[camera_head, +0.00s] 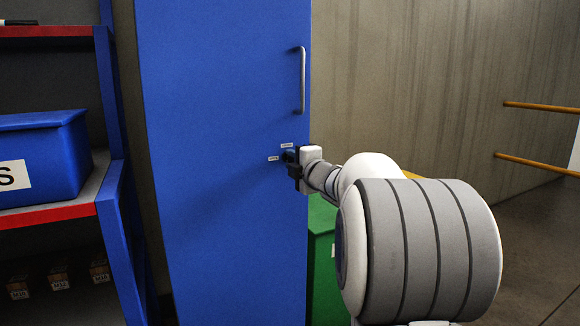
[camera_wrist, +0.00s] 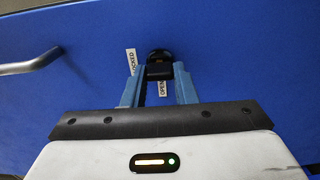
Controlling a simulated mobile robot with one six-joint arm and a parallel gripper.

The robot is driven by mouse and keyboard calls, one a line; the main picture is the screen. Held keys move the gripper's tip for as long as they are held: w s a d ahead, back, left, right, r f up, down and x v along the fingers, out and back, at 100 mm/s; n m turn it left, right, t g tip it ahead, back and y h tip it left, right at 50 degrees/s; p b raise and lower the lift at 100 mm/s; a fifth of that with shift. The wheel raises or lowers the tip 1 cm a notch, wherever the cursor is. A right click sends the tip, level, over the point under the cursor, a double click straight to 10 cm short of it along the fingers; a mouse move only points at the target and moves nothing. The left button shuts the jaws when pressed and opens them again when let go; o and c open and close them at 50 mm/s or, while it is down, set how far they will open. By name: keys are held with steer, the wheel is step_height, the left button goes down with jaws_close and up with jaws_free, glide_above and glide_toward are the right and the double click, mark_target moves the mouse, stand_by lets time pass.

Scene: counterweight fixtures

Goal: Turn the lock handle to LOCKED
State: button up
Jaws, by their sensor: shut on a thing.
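The lock handle (camera_wrist: 159,72) is a small black lever on a round black base on the blue cabinet door (camera_head: 220,120). In the wrist view it points down the picture toward the OPEN label (camera_wrist: 163,89). The LOCKED label (camera_wrist: 131,62) is to its left there. In the head view the LOCKED label (camera_head: 287,145) is above the lock and the OPEN label (camera_head: 273,158) is to its left. My gripper (camera_wrist: 160,70) is shut on the lever, a blue finger on each side. In the head view my gripper (camera_head: 290,157) covers most of the lock.
A grey bar door handle (camera_head: 302,80) is above the lock. A shelf (camera_head: 100,195) with a blue bin (camera_head: 40,155) stands at left. A green container (camera_head: 321,245) is beside the cabinet, partly behind my arm. Yellow rails (camera_head: 540,165) are at right.

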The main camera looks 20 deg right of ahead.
stand_by(0.4)
steer(key=o, duration=1)
steer(key=shift+s, duration=0.1)
steer(key=s+p, duration=0.1)
steer(key=s, duration=0.6)
steer(key=shift+s+d, duration=0.15)
steer(key=shift+s, duration=0.2)
